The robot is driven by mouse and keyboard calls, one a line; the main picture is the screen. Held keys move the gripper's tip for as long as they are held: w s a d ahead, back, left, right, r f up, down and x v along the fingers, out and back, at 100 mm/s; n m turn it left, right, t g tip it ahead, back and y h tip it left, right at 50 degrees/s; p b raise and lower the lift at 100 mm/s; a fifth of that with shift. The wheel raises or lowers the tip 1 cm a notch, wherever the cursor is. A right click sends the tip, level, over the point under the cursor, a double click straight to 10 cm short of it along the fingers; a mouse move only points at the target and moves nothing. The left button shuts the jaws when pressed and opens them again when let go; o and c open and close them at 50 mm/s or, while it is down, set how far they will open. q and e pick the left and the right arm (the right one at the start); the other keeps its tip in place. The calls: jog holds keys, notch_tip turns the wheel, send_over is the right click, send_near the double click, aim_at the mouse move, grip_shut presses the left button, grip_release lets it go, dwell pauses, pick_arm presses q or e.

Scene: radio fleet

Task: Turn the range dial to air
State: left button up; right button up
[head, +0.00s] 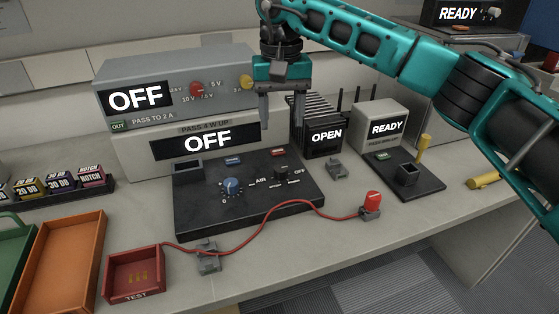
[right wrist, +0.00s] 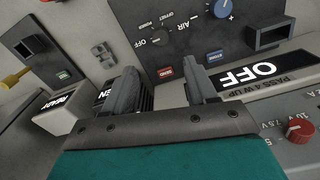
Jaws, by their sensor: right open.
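A dark control panel (head: 250,208) lies on the bench. A black knob (head: 281,173) sits at its right, with an AIR label to its left. A blue knob (head: 232,187) stands left of that label. In the right wrist view the black knob (right wrist: 158,38) and part of the blue knob (right wrist: 221,8) show at the top; which is the range dial and the exact pointer directions are unclear. My right gripper (head: 281,118) is open and empty, behind and above the panel, apart from both knobs. It also shows in the right wrist view (right wrist: 161,82). My left gripper is not in view.
Grey instruments reading OFF (head: 180,80) stand behind the panel. An OPEN rack (head: 327,138) and a READY box (head: 386,128) stand to the right. A red cable (head: 264,240) curves across the front. A red TEST tray (head: 135,275) and orange tray (head: 62,250) are left.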

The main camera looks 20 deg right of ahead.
aim_at(281, 168)
notch_tip(281, 168, down, 12)
jog(key=shift+r+b, duration=0.15)
jog(key=shift+b, duration=0.45)
jog(key=c, duration=1.1)
